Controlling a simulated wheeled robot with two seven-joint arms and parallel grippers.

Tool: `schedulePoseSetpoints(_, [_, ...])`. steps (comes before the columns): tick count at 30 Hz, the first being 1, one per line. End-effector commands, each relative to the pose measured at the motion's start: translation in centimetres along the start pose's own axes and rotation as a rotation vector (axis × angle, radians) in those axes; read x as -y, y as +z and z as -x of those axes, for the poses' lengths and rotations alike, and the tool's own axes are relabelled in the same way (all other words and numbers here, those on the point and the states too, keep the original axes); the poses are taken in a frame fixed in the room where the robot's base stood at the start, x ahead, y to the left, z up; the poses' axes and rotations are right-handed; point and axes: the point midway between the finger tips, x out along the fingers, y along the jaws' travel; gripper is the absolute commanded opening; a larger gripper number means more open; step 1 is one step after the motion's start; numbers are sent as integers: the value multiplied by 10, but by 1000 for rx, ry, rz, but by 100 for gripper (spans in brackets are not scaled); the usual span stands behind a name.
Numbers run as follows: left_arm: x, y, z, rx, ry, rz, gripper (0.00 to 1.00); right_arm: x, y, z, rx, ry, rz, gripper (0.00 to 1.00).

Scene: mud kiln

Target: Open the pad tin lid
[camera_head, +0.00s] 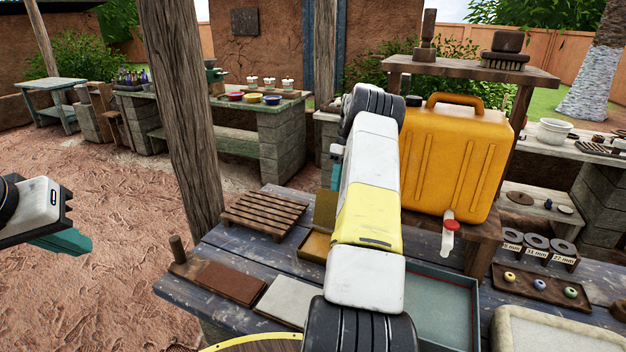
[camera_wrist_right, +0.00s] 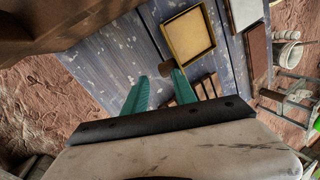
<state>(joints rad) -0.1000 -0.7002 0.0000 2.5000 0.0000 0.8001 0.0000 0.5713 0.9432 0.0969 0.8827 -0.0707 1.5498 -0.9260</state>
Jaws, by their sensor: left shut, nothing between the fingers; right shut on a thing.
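The pad tin (camera_head: 314,246) is a shallow brassy yellow box on the blue-grey plank table, partly hidden by my right arm in the head view. In the right wrist view it shows as an open square tray (camera_wrist_right: 187,36). Its lid (camera_head: 325,209) stands raised at the tin's far side in the head view. My right gripper (camera_wrist_right: 162,72) is shut on a thin brownish piece between its teal fingertips, apparently the lid seen edge-on. Its fingers are mostly hidden in the head view. My left gripper (camera_head: 62,243) is shut and empty, off the table's left side.
A slatted wooden rack (camera_head: 263,214) lies left of the tin. A brown block (camera_head: 230,283) and a pale slab (camera_head: 289,299) lie in front. An orange jug (camera_head: 452,155) with a tap stands to the right, behind a grey-green tray (camera_head: 441,310). A wooden post (camera_head: 182,120) rises at the back left.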

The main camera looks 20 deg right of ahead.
Motion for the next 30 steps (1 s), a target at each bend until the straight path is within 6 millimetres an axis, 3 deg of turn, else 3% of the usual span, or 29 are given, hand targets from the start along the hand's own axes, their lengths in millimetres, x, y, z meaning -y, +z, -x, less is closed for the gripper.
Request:
schedulePoseSetpoints(1, [0, 0, 0, 0, 0, 0, 0, -6, 11, -41, 49, -43, -15, 33])
schedulePoseSetpoints(3, [0, 0, 0, 0, 0, 0, 0, -6, 11, -41, 49, -43, -16, 43])
schedulePoseSetpoints(17, [0, 0, 0, 0, 0, 0, 0, -5, 10, -39, 48, -41, -17, 43])
schedulePoseSetpoints(23, [0, 0, 0, 0, 0, 0, 0, -5, 10, -10, 36, -26, -16, 43])
schedulePoseSetpoints(30, [0, 0, 0, 0, 0, 0, 0, -4, 6, 46, 10, 2, -14, 43])
